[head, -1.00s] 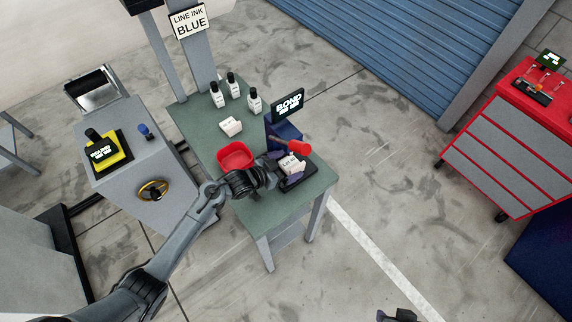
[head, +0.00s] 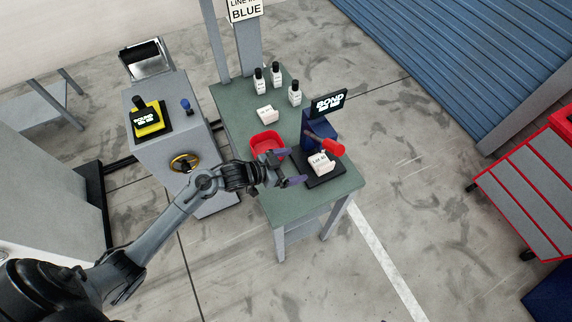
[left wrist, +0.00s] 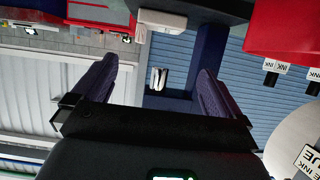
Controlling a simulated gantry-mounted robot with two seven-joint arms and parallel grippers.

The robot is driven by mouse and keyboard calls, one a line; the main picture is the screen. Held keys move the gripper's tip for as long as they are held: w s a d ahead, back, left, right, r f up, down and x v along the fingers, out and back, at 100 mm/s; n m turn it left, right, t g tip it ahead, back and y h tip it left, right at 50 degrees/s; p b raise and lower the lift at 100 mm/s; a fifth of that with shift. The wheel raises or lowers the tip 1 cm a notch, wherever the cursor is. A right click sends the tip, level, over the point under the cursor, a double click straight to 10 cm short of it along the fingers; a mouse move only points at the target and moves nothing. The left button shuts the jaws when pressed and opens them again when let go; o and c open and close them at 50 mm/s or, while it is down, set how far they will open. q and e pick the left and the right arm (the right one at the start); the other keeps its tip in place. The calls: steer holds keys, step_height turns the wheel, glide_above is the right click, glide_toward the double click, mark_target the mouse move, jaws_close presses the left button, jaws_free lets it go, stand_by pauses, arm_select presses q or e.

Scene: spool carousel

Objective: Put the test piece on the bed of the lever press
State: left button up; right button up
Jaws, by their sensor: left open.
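The test piece, a white block with "LOT" lettering (head: 321,160), rests on the dark bed (head: 318,180) of the lever press (head: 319,132). The press has a blue body and a red-knobbed lever over the block. My left gripper (head: 291,167) is open and empty, just left of the bed and apart from the block. In the left wrist view my open fingers (left wrist: 157,65) have nothing between them, and a white block (left wrist: 162,20) shows beyond them at the dark bed's edge. My right gripper is out of view.
A red bowl (head: 267,142) stands on the green table (head: 235,104) close behind my left gripper. Several dark-capped bottles (head: 276,75) and another white block (head: 267,114) are farther back. A grey machine (head: 154,111) with a brass handwheel (head: 185,162) stands left.

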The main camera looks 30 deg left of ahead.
arm_select(q)
steer(key=s+r+n+g+y, duration=0.1)
steer(key=s+n+g+y, duration=0.3)
steer(key=s, duration=2.1)
steer(key=d+g+y, duration=0.1)
steer(key=g+y, duration=0.1)
steer(key=g, duration=0.2)
steer(key=shift+s+r+y, duration=0.2)
steer(key=shift+r+y, duration=0.15)
steer(key=shift+y, duration=0.05)
steer(key=shift+r, duration=0.1)
step_height(320, 180, up, 17)
steer(key=p, duration=1.7)
